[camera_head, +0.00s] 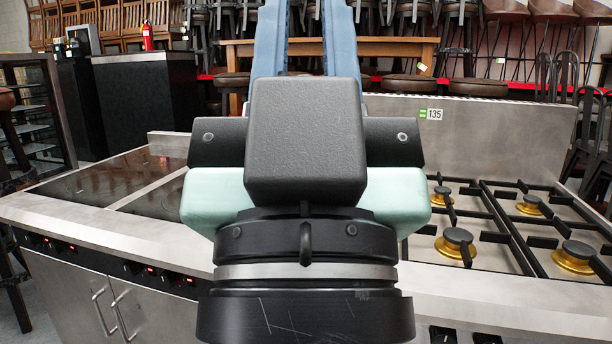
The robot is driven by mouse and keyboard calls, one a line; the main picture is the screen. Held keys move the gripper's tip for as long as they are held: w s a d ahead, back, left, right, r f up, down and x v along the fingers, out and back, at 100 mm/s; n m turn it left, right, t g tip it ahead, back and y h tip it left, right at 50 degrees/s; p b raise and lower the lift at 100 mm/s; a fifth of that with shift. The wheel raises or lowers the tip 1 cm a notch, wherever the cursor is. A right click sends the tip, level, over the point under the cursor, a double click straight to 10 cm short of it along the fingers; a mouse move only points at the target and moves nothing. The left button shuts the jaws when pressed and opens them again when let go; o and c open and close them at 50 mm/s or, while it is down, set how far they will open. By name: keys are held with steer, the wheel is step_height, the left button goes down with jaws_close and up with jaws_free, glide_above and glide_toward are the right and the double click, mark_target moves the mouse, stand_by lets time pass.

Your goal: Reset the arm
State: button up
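My own arm (306,140) fills the middle of the head view. It has a black block and pale green side parts above a black round joint with a metal band. Two long blue parts run up from behind the block and leave the frame at the top. I see no gripper fingertips, so my gripper is not in view and I cannot tell what it holds. The arm hides the middle of the cooking counter behind it.
A steel cooking counter (70,209) spans the front, with dark glass hobs left and gas burners (455,243) right. A steel backsplash (510,135) rises behind the burners. A black cabinet (150,100), a fire extinguisher (147,37) and stacked chairs stand farther back.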

step_height(320, 180, up, 20)
steer(key=p, duration=1.8)
steer(key=shift+r, duration=0.15)
